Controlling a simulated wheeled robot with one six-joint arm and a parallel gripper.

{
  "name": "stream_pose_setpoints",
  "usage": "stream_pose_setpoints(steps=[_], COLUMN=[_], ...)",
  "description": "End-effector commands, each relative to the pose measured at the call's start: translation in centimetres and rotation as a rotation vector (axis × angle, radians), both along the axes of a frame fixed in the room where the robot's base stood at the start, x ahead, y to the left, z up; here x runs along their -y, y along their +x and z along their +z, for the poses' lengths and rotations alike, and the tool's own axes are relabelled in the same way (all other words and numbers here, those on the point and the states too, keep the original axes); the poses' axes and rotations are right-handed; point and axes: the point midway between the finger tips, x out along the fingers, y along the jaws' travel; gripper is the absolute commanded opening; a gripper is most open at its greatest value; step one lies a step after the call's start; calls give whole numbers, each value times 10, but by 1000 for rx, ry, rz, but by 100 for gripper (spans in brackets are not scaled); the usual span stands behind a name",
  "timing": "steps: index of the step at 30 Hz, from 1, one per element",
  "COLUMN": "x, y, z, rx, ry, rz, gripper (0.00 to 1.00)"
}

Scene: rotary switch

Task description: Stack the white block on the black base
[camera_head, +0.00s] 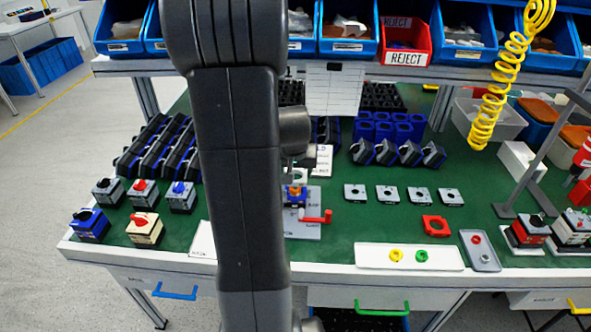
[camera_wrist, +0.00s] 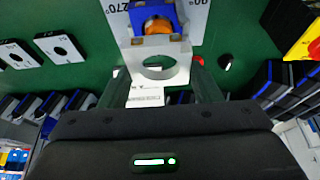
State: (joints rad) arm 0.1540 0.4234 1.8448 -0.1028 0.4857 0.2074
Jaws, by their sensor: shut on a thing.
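My gripper (camera_wrist: 160,72) is shut on a pale white-grey square block (camera_wrist: 178,47) with a round hole. In the head view the block (camera_head: 300,174) hangs over the workbench, just behind the fixture, and my arm hides part of the gripper. A blue housing with an orange round part (camera_head: 296,191) sits in the grey fixture. In the wrist view this housing (camera_wrist: 138,17) lies right beside the held block, and I cannot tell whether they touch. No plainly black base shows in the fixture.
The grey fixture plate (camera_head: 302,231) carries a red clamp handle (camera_head: 316,217). Several grey square plates (camera_head: 389,194) lie to its right. Rows of black-and-blue housings (camera_head: 398,153) stand behind. A white tray (camera_head: 410,265) with yellow and green rings lies in front. Assembled switches (camera_head: 145,228) stand left.

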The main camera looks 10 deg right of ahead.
Motion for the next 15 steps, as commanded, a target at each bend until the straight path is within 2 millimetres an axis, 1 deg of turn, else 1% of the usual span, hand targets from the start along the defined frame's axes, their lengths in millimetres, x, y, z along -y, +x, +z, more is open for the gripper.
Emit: stream_pose_setpoints(steps=[1, 15], x=[0, 0], y=[0, 0], z=[-3, -17], rx=[0, 0], ry=[0, 0], rz=[0, 0], gripper=[35, 35])
